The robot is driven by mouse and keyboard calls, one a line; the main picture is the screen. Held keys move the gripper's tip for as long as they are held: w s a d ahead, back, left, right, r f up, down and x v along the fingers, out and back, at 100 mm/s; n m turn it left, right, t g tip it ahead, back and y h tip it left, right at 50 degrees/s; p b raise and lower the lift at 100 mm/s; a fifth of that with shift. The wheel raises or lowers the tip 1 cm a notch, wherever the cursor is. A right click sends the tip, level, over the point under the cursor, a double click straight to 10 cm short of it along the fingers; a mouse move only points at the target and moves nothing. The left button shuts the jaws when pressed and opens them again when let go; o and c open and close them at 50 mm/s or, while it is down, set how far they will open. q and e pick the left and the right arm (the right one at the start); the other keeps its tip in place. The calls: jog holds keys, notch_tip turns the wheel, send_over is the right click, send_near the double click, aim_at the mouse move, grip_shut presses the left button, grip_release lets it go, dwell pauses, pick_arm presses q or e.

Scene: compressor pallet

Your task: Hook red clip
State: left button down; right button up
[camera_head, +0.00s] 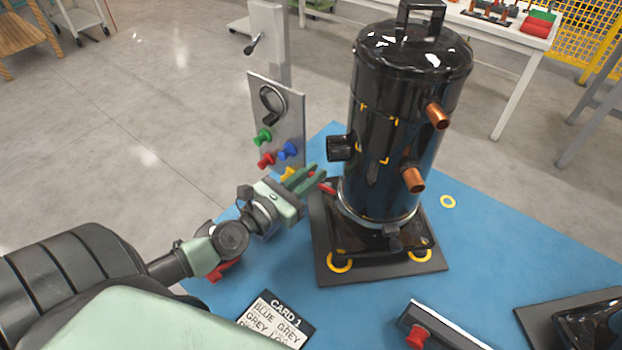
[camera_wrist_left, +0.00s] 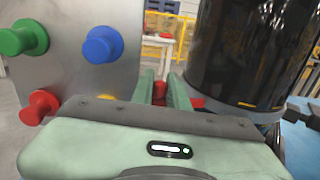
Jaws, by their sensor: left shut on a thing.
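My left gripper (camera_head: 316,173) is shut on a small red clip (camera_head: 327,188), just left of the black compressor's foot. The clip's red end sticks out past the fingers toward the compressor. In the left wrist view red shows between the two fingers (camera_wrist_left: 166,88) and to the right of them; most of the clip is hidden. A grey panel (camera_head: 287,107) stands behind the gripper, with a green knob (camera_head: 262,137), a blue knob (camera_head: 288,151) and a red knob (camera_head: 266,160). A yellow knob (camera_head: 287,174) is partly hidden by the gripper. My right gripper is out of view.
The tall black compressor (camera_head: 400,130) with copper stubs stands on a dark base plate (camera_head: 330,255) on the blue mat (camera_head: 470,245). A printed card (camera_head: 272,322) and a grey bar with a red knob (camera_head: 418,336) lie in front. A second dark plate (camera_head: 540,325) is at right.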

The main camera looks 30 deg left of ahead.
pick_arm(q)
jog(key=c, duration=1.4)
grip_release()
jog(key=shift+o, duration=0.2)
